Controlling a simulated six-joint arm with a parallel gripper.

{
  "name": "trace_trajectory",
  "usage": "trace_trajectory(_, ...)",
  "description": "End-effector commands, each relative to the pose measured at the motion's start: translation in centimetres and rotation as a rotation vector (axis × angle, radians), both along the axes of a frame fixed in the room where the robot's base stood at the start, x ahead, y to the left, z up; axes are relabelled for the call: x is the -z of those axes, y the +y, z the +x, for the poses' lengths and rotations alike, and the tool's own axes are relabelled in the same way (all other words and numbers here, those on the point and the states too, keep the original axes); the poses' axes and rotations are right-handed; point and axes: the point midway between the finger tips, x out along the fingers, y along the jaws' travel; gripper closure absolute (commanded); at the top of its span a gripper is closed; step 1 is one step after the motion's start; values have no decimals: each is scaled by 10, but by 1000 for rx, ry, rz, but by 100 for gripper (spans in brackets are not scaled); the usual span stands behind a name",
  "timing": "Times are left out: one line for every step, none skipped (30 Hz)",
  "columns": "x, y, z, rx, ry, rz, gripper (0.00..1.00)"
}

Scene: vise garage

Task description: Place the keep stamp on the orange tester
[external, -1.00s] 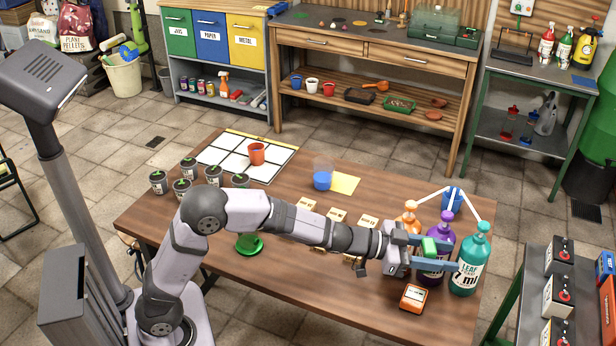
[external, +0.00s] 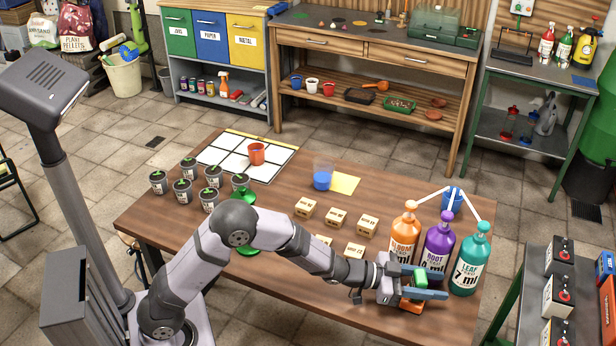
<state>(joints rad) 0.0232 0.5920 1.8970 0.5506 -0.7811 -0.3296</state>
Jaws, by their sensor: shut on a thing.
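My gripper (external: 430,283) is at the right front of the wooden table, its blue fingers shut on a small green block, which I take to be the keep stamp (external: 420,276). Any lettering on the stamp is too small to read. The orange tester (external: 411,306) lies on the table directly below the gripper and is mostly hidden by it; only some orange shows. Whether the stamp touches the tester cannot be told.
Orange, purple (external: 438,247) and teal (external: 470,262) pump bottles stand just behind the gripper. Several small labelled boxes (external: 336,222) lie mid-table. Potted seedlings (external: 183,192) stand at left. A clear cup with blue contents (external: 322,178) stands at the back.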

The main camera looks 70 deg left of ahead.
Motion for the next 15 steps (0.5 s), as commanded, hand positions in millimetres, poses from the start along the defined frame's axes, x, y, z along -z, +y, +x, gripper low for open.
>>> trace_trajectory(6, 0, 0, 0, 1, -2, 82)
trace_trajectory(7, 0, 0, 0, -1, -1, 82)
trace_trajectory(8, 0, 0, -1, -2, -1, 82)
trace_trajectory(8, 0, 0, -1, -2, -1, 82)
trace_trajectory(8, 0, 0, -1, -2, -1, 82)
trace_trajectory(8, 0, 0, -1, -3, -1, 82)
trace_trajectory(8, 0, 0, -1, -2, -1, 82)
trace_trajectory(8, 0, 0, -1, -2, -1, 82)
trace_trajectory(8, 0, 0, -1, -2, -1, 82)
trace_trajectory(8, 0, 0, -1, -2, -1, 82)
trace_trajectory(8, 0, 0, -1, -2, -1, 82)
trace_trajectory(9, 0, 0, -1, -2, -1, 82)
trace_trajectory(10, 0, 0, -1, -2, -1, 82)
trace_trajectory(11, 0, 0, -1, -2, -1, 82)
trace_trajectory(13, 0, 0, -1, -2, -1, 82)
